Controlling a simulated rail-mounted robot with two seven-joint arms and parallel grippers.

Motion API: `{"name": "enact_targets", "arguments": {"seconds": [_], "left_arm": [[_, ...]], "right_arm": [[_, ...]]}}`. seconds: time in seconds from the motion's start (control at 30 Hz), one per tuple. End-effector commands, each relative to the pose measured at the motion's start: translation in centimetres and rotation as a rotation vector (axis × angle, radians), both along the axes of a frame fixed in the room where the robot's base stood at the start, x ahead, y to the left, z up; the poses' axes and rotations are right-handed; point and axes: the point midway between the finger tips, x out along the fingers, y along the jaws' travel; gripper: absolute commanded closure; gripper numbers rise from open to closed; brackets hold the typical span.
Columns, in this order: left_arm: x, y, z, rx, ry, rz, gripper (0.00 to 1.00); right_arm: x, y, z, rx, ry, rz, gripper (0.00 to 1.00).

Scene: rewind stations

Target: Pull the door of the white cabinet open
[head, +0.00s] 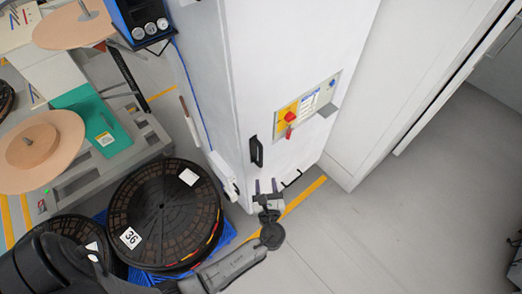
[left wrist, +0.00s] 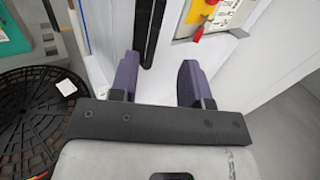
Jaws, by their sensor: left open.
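The white cabinet (head: 285,55) stands upright in the middle of the head view, and its door looks shut. A black vertical handle (head: 256,151) is on its front, left of and below a panel with a red switch on yellow (head: 291,115). My left gripper (head: 266,187) is open and empty just below the handle in the head view. In the left wrist view the handle (left wrist: 150,28) lines up between the two purple fingers (left wrist: 157,78), nearer the left one. I cannot tell whether it touches them. My right gripper is not in view.
Large black reels (head: 165,215) lie on a blue base left of my left forearm. A workbench with tan discs (head: 40,150) and a green plate (head: 95,118) is farther left. White panelling (head: 395,75) stands right of the cabinet.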

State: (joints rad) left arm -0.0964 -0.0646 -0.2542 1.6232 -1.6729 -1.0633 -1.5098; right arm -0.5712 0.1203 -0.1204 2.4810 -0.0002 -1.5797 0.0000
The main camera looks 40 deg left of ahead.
Motion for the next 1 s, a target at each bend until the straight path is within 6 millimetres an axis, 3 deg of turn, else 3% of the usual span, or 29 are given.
{"name": "enact_targets", "arguments": {"seconds": [0.23,0.7,1.0], "left_arm": [[1.4,1.6,0.0,0.025,0.026,0.002,0.57],[7.2,7.7,0.0,0.023,0.024,0.002,0.57],[9.1,9.7,-0.1,0.020,0.025,0.002,0.57]], "right_arm": [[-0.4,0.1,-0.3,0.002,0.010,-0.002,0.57],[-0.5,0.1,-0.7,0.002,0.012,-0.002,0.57],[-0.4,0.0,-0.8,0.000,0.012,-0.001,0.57]]}}
